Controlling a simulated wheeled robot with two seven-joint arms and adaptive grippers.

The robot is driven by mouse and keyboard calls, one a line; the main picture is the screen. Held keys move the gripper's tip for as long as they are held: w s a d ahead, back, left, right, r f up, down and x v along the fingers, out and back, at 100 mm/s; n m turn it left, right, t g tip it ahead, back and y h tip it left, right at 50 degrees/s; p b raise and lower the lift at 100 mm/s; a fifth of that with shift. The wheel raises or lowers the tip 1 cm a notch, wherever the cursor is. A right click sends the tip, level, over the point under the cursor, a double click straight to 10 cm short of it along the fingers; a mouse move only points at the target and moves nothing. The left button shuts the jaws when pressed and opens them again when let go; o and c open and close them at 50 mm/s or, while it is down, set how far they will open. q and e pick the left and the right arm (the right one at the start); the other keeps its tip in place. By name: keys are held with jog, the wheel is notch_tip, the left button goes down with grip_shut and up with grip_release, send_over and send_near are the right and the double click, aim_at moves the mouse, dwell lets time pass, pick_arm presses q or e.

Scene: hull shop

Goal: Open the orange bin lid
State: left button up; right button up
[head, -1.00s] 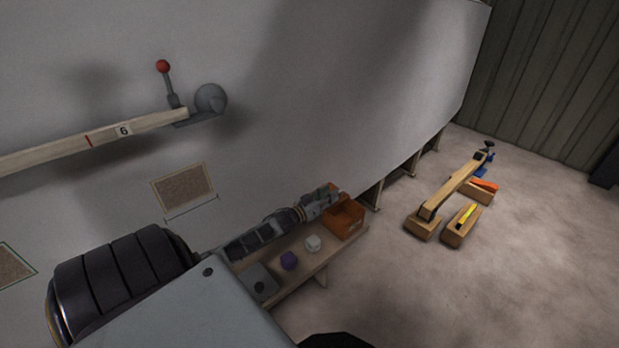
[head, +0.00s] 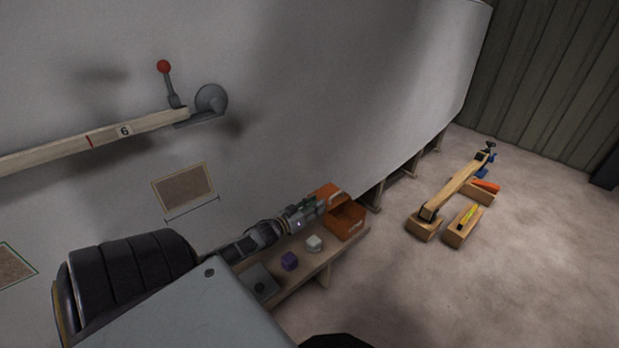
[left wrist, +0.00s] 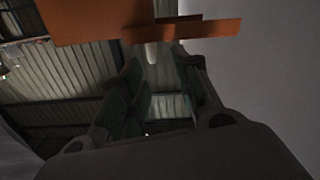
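The orange bin (head: 345,222) stands at the far end of a low wooden shelf (head: 312,262) against the grey hull. Its orange lid (head: 325,191) is raised at the hull side, and the dark inside of the bin shows. My left gripper (head: 318,207) is beside the lid, at the bin's near left edge. In the left wrist view the fingers (left wrist: 158,68) are spread with a gap between them, and orange panels (left wrist: 95,20) show just beyond the tips. I cannot tell whether a finger touches the lid. My right gripper is not in view.
A white block (head: 314,243), a purple block (head: 289,261) and a grey plate (head: 260,282) lie on the shelf near my left arm. A wooden beam (head: 455,190) and wooden boxes (head: 463,225) stand on the floor to the right. The floor between is clear.

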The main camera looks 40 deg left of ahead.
pick_arm(q)
jog(key=shift+s+a, duration=0.1)
jog(key=shift+s, duration=1.2)
